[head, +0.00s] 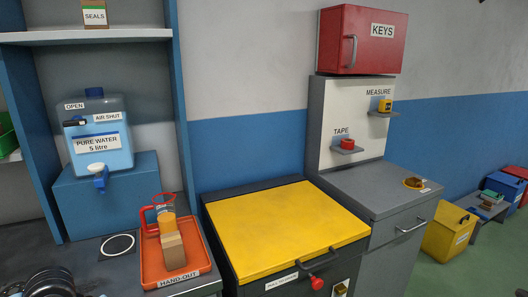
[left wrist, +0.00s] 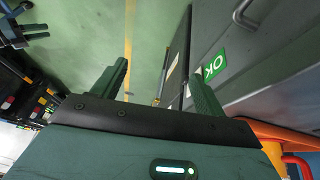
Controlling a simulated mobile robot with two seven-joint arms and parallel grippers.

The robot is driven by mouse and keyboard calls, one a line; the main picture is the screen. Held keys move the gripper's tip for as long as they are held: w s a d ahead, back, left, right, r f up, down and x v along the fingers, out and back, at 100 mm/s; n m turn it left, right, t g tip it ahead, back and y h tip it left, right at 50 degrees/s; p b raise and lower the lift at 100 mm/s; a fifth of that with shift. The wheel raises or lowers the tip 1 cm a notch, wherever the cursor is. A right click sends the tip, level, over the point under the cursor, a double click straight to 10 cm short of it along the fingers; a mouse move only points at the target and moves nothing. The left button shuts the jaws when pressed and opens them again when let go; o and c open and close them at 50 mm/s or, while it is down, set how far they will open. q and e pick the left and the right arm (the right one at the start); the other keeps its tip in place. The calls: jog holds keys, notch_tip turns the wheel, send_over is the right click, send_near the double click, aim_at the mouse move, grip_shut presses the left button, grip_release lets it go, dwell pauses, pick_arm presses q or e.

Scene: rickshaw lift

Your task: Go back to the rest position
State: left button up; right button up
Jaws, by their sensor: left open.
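My left gripper (left wrist: 160,88) shows in the left wrist view with its two dark green fingers spread apart. Nothing is between them; green floor with a yellow line shows beyond. A grey cabinet front with a green OK label (left wrist: 214,66) is to the right of the fingers. Neither gripper can be made out in the head view.
An orange hand-out tray (head: 178,278) holds a red-handled jug (head: 150,222) and a tan block (head: 173,250). A water container (head: 98,135) stands behind. A yellow-lidded chest (head: 280,230), a grey cabinet (head: 375,190) and a yellow bin (head: 448,232) stand rightward. Green floor is free at lower right.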

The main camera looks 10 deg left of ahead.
pick_arm(q)
jog(key=s+d+f+n+y, duration=0.1)
jog(key=s+d+f+n, duration=0.45)
jog(key=s+f, duration=0.95)
jog(key=s+f+n+g+y, duration=0.2)
jog(key=s+n+y, duration=0.1)
jog(key=s, duration=1.3)
jog(key=w+d+f+t+h+p, duration=0.1)
jog(key=w+d+f+t+p, duration=0.2)
jog(key=w+t, duration=0.5)
jog(key=shift+w+d+f+t+h+p, duration=0.2)
jog(key=shift+w+t+h+p, duration=0.15)
jog(key=shift+w+p, duration=0.35)
pick_arm(e)
jog(key=w+r+t, duration=0.1)
jog(key=w+r, duration=0.2)
jog(key=r, duration=0.2)
jog(key=shift+w+d+r, duration=0.15)
jog(key=shift+d+r, duration=0.15)
jog(key=shift+d, duration=0.05)
